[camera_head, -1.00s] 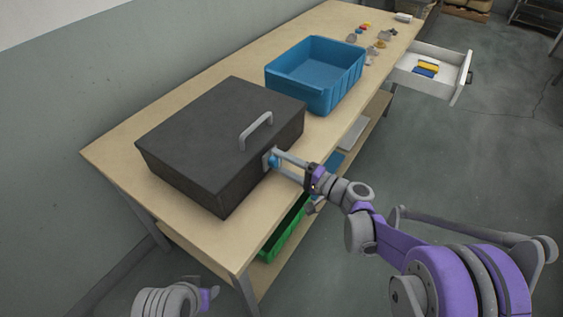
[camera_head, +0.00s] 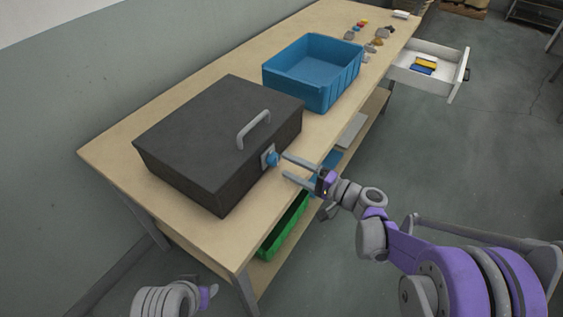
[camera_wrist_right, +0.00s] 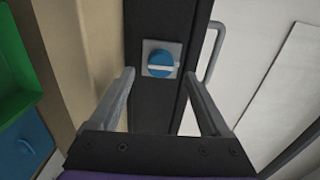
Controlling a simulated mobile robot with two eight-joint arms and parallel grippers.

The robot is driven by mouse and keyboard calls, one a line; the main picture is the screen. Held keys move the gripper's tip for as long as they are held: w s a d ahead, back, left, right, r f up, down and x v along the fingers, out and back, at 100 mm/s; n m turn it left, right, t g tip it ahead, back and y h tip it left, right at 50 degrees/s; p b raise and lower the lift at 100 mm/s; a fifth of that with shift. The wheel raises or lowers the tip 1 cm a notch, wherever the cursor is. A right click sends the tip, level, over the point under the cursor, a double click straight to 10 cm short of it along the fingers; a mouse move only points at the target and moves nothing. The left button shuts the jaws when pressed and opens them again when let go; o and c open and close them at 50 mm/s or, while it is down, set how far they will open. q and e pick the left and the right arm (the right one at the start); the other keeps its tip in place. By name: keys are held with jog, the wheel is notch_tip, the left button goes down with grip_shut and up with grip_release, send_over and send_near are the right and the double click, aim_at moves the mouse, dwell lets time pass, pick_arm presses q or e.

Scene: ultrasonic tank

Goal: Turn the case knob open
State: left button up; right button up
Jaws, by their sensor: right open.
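The dark case (camera_head: 205,130) sits closed on the wooden table, with a grey handle (camera_head: 254,130) near its front edge. The blue knob (camera_head: 273,159) is on a grey plate on the case's front side. It also shows in the right wrist view (camera_wrist_right: 160,63), with a pale bar lying nearly level across its face. My right gripper (camera_head: 284,165) is open and empty, in front of the knob and apart from it. In the right wrist view its two fingers (camera_wrist_right: 158,82) stand either side below the knob. Of my left arm only a part shows at the bottom; its fingers are not seen.
A blue bin (camera_head: 335,95) stands behind the case on the table (camera_head: 110,150). Several small items lie at the far end. An open white drawer (camera_head: 440,60) holds yellow and blue pieces. A green tray (camera_head: 285,228) is on the lower shelf.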

pick_arm(q)
jog(key=shift+r, duration=0.1)
pick_arm(e)
jog(key=v, duration=0.7)
jog(key=s+a+f+n+g+h, duration=0.1)
jog(key=s+f+n+g+h, duration=0.2)
jog(key=s, duration=0.4)
jog(key=s+a+f+g+h, duration=0.1)
jog(key=s+f+g+h, duration=0.1)
jog(key=s+h, duration=0.3)
jog(key=s+d+f+n+h, duration=0.3)
jog(key=s+d+h, duration=0.4)
jog(key=s+d, duration=0.45)
pick_arm(q)
notch_tip(320, 180, up, 15)
jog(key=w+p, duration=0.2)
jog(key=p, duration=1.1)
jog(key=shift+t+p, duration=0.3)
pick_arm(e)
notch_tip(320, 180, up, 15)
jog(key=a, duration=0.1)
jog(key=shift+w+n, duration=0.3)
jog(key=shift+w, duration=0.15)
